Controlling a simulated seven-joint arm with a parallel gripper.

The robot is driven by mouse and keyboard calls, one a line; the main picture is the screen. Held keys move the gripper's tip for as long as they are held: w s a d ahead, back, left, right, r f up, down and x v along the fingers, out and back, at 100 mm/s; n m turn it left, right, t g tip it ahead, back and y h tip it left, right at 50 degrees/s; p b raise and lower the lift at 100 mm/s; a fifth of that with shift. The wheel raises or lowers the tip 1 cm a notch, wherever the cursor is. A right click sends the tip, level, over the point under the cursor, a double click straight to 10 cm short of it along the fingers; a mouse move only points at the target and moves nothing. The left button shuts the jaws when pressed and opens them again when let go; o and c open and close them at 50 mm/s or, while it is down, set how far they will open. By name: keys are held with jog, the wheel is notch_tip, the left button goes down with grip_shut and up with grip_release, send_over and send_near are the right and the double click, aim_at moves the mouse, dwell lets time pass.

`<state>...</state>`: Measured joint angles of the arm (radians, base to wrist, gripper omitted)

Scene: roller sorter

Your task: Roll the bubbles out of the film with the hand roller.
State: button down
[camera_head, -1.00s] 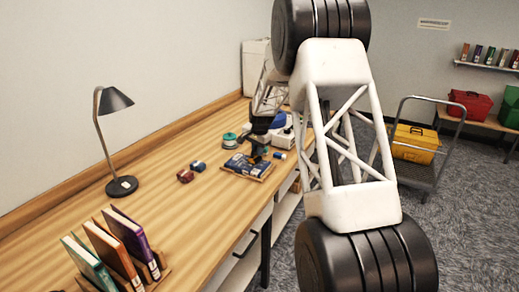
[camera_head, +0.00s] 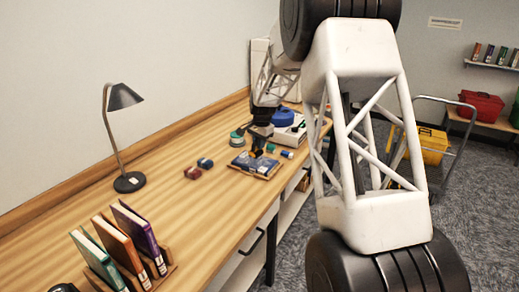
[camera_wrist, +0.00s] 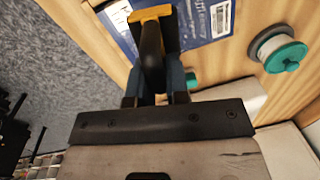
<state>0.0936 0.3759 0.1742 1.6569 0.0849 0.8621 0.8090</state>
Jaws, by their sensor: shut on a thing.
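A flat blue book-like panel (camera_head: 246,160) with a white label lies on the wooden bench, at the bench's right side. It also shows at the top of the wrist view (camera_wrist: 205,20). The hand roller (camera_wrist: 150,52) has a dark handle and a yellow-orange head, which is over the panel's cover. My gripper (camera_wrist: 160,88) is shut on the roller's handle. In the head view my gripper (camera_head: 258,146) is small and dark, just above the panel. I cannot tell whether the roller head touches the cover. The film and any bubbles cannot be made out.
A teal-and-grey spool (camera_wrist: 282,54) stands beside the panel. A white case (camera_head: 293,136) is behind it. Red (camera_head: 193,173) and blue (camera_head: 205,162) small blocks lie to the left. A desk lamp (camera_head: 130,182) and a book rack (camera_head: 160,275) stand farther left. The bench between is clear.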

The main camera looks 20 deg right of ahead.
jog(key=shift+r, duration=1.65)
jog(key=shift+s+d, duration=0.25)
jog(key=shift+s+d+f, duration=0.1)
jog(key=shift+s+d, duration=0.15)
jog(key=shift+f, duration=0.1)
